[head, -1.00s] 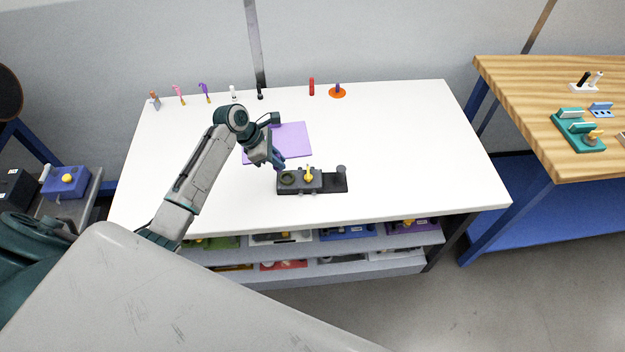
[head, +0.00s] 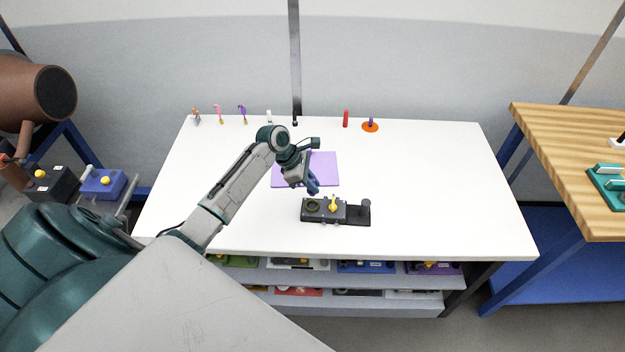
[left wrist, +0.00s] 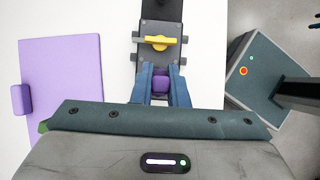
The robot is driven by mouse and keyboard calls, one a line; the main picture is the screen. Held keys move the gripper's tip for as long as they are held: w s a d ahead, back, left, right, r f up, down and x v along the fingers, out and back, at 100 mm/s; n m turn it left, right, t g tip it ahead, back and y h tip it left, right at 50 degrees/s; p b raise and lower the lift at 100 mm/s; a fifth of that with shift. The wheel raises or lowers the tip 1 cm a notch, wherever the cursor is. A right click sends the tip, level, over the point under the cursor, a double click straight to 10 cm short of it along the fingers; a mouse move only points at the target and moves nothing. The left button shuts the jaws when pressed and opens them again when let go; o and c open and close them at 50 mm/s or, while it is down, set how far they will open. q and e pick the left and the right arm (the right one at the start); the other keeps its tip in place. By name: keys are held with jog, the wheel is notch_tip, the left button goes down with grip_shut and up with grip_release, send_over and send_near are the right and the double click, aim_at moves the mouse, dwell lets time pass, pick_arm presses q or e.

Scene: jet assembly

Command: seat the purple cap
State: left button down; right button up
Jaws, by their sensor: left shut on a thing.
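My left gripper (head: 314,190) is over the white table, just behind the left end of the dark fixture (head: 351,218). In the left wrist view the two blue fingers (left wrist: 160,88) are shut on the purple cap (left wrist: 160,81). The cap is close to the near end of the fixture (left wrist: 147,57); I cannot tell whether they touch. The fixture carries a yellow knob (head: 333,205), a round dark ring (head: 313,205) at its left end and a dark post (head: 366,204) at its right end. The cap is not clear in the head view. My right gripper is not seen.
A purple mat (head: 325,168) lies behind the fixture; a purple block (left wrist: 20,98) is at its edge in the wrist view. Several small tools, a red cylinder (head: 346,118) and an orange disc (head: 370,127) line the back edge. The table's right side is clear.

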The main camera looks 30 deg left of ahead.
aim_at(312, 194)
pick_arm(q)
jog(key=shift+f, duration=2.85)
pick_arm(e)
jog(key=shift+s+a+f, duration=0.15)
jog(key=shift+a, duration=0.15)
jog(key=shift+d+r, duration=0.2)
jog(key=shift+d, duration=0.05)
pick_arm(q)
jog(key=shift+p, duration=0.65)
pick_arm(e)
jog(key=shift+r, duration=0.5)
pick_arm(q)
jog(key=shift+f, duration=0.15)
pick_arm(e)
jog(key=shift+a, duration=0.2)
pick_arm(q)
jog(key=shift+f, duration=0.4)
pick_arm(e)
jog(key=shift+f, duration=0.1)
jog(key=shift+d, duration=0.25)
pick_arm(q)
jog(key=shift+f+p, duration=0.1)
jog(key=shift+p, duration=0.2)
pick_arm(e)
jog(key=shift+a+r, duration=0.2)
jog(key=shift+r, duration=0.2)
